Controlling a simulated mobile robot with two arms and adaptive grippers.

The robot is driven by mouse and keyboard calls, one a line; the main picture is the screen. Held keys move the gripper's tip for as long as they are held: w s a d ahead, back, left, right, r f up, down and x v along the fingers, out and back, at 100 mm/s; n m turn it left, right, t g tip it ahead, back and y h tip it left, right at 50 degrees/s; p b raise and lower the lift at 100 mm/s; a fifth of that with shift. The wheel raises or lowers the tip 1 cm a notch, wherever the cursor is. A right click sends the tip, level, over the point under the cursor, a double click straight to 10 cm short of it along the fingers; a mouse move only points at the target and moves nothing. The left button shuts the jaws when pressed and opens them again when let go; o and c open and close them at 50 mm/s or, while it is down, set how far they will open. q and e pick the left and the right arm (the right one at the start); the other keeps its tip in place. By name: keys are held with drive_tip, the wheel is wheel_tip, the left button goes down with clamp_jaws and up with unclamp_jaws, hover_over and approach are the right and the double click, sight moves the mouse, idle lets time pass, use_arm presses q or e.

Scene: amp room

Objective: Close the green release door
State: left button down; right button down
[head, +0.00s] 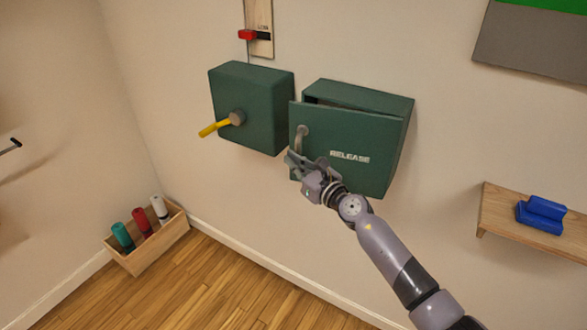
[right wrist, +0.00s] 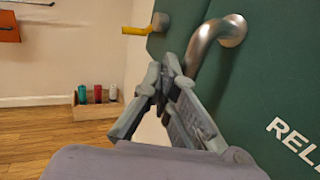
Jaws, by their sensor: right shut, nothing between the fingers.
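The green release door (head: 350,148), marked RELEASE, is on a green wall box (head: 372,97). The door stands slightly ajar, with a dark gap along its top that is wider towards the left. Its curved metal handle (head: 301,138) is near the left edge. The handle also shows large in the right wrist view (right wrist: 205,45). My right gripper (head: 298,163) is shut and empty, just below the handle, at the door's left edge. In the right wrist view its fingertips (right wrist: 168,78) are close beside the handle; I cannot tell whether they touch it. My left gripper is not in view.
A second green box (head: 262,105) with a yellow lever (head: 214,127) hangs just left. A red switch (head: 247,35) is above it. A wooden shelf with a blue object (head: 541,213) is at right. A wooden box (head: 160,246) with coloured cylinders stands on the floor.

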drive_tip(key=shift+w+d+m+t+h+p, duration=0.15)
drive_tip(key=shift+w+m+t+h, duration=0.3)
drive_tip(key=shift+w, duration=0.45)
drive_tip(key=shift+w+m+t+h+p, duration=0.2)
drive_tip(key=shift+w+m+t+h, duration=0.25)
drive_tip(key=shift+w, duration=0.45)
drive_tip(key=shift+w+d+m+t+h+p, duration=0.1)
drive_tip(key=shift+w+m+t+h+p, duration=0.15)
drive_tip(key=shift+w+h, duration=0.5)
drive_tip(key=shift+w, duration=0.15)
